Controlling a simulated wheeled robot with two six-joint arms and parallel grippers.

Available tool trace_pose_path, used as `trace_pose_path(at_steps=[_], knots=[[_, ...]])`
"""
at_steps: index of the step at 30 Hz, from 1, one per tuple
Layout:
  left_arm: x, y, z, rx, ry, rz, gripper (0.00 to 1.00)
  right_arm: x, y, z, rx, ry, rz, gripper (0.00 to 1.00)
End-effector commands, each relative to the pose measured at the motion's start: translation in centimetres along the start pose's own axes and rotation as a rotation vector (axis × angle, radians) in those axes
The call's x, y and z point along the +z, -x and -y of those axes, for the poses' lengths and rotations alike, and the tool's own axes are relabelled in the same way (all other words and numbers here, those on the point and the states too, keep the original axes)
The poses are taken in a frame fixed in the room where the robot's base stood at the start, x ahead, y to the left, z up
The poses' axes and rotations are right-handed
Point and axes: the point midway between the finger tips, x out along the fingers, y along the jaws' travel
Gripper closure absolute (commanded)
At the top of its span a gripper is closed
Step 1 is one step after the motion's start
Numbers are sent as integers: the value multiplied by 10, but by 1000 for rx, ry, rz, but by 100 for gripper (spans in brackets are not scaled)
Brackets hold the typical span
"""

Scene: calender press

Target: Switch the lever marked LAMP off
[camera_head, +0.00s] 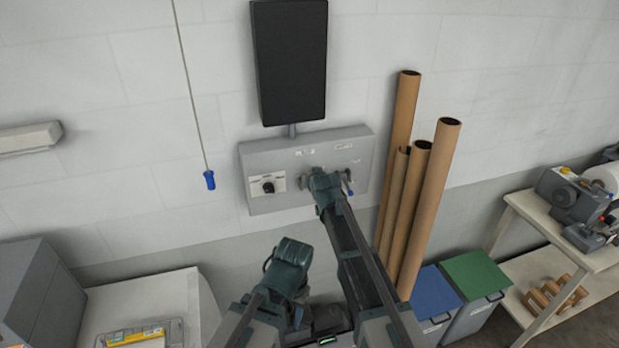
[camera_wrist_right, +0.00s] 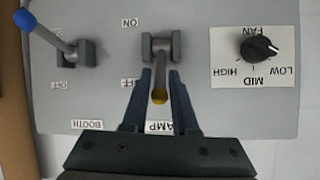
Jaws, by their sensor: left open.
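The LAMP lever (camera_wrist_right: 159,80) has a grey shaft and a yellow tip. It leans toward the side with its OFF and LAMP labels, away from ON, in the upside-down right wrist view. My right gripper (camera_wrist_right: 160,82) has one finger on each side of the lever, with small gaps, so it looks open. In the head view my right arm hides this lever and the gripper in front of the grey panel (camera_head: 262,160). My left gripper (camera_head: 323,316) is open, low and near my body, well apart from the panel; its fingers are hard to make out.
The BOOTH lever with a blue tip (camera_wrist_right: 60,38) and the FAN knob (camera_wrist_right: 259,49) flank the LAMP lever. A black screen (camera_head: 290,60) is above the panel. Cardboard tubes (camera_head: 428,205) lean close to its right. A cord with a blue handle (camera_head: 209,180) hangs left.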

Motion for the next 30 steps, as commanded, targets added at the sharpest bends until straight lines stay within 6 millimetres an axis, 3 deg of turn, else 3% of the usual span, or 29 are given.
trace_pose_path(at_steps=[1, 3, 4, 17, 24, 30], knots=[[0, 0, 0, 0, 0, 0, 50, 0, 0, 0, 0, 0, 0, 62], [0, 0, 0, 0, 0, 0, 50, 0, 0, 0, 0, 0, -1, 49], [0, 0, 0, 0, 0, 0, 50, 0, 0, 0, 0, 0, -1, 48], [0, 4, 0, 0, 1, 0, 50, -1, 7, 0, 0, 0, -2, 48], [1, 20, 2, 1, 9, 1, 50, -1, 39, 0, 0, 0, -2, 48], [1, 14, 1, 1, 9, 0, 50, 25, 75, -3, 0, 0, -2, 48]])
